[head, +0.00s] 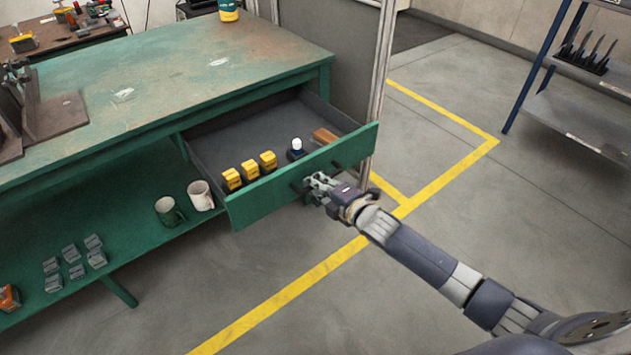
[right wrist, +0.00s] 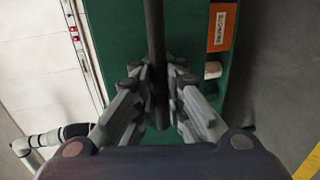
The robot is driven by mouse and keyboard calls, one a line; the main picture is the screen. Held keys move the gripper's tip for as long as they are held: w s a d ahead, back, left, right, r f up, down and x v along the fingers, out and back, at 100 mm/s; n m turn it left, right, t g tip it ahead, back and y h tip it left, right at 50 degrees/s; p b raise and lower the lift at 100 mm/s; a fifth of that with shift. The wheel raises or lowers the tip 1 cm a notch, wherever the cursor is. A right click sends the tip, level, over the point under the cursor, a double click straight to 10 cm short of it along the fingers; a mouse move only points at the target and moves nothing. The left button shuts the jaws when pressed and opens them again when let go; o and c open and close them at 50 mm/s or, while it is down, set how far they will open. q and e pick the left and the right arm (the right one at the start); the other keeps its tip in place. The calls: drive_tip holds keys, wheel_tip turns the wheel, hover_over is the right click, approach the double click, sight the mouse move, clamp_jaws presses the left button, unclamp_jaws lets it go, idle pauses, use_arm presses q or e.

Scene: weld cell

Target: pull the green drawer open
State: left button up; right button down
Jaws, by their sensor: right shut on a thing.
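The green drawer (head: 258,204) stands pulled well out from under the green workbench (head: 190,75), with its grey inside showing. My right gripper (head: 318,184) is at the drawer front, shut on its dark bar handle. In the right wrist view the handle (right wrist: 154,50) runs between the two fingers (right wrist: 155,98), with the green front (right wrist: 187,30) behind it. Three yellow boxes (head: 249,171), a dark bottle with a white cap (head: 296,148) and a brown block (head: 325,136) are in the drawer along its front. My left gripper is not in view.
Two mugs (head: 200,195) and several grey blocks (head: 75,272) sit on the lower green shelf (head: 140,240). A pale post (head: 381,85) stands behind the drawer's right end. A blue-framed rack (head: 543,80) is at the far right. The floor before the drawer is clear.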

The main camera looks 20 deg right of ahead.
drive_tip(key=shift+r, duration=0.1)
drive_tip(key=c, duration=1.7)
unclamp_jaws()
drive_tip(key=shift+o, duration=0.2)
drive_tip(key=shift+s, duration=0.1)
drive_tip(key=v, duration=1.2)
